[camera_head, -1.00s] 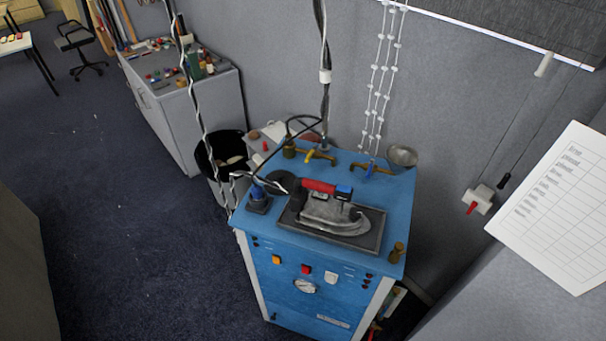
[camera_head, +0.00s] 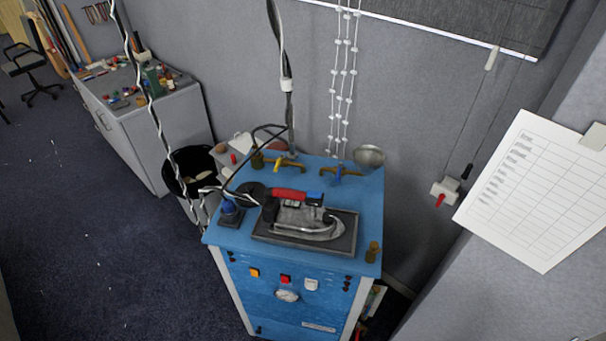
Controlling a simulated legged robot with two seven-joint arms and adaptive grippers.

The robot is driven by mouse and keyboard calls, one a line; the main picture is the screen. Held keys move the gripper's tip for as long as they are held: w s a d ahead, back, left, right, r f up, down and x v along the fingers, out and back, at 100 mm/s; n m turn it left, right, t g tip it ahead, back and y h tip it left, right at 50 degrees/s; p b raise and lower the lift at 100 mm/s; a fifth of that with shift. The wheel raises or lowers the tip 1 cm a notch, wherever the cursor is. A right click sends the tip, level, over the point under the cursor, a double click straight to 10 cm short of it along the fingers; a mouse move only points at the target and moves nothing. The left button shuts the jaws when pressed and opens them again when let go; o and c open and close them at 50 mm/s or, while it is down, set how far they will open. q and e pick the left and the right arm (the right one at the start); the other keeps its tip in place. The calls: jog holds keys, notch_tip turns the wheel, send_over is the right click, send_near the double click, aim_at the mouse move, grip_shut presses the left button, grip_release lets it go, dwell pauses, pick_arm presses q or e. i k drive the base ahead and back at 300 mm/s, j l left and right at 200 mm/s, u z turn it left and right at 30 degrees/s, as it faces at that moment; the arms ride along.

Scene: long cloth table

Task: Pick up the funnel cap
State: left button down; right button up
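A blue steam-iron station (camera_head: 222,243) stands in the middle of the view. A grey metal bowl-shaped piece, perhaps a funnel (camera_head: 368,156), is at its back right corner. A small brass cap-like fitting (camera_head: 373,252) stands upright at its front right corner. I cannot tell which of these, if either, is the funnel cap. Neither of my grippers is in view.
Valves with yellow (camera_head: 282,162) and blue (camera_head: 338,173) handles sit behind. Cables hang at the left. A black bin (camera_head: 190,171) and grey cabinet (camera_head: 150,130) stand left. Open carpet lies front left.

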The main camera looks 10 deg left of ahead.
aim_at(255, 189)
jog(key=j+z, duration=0.4)
jog(key=j, duration=1.2)
jog(key=k, duration=0.05)
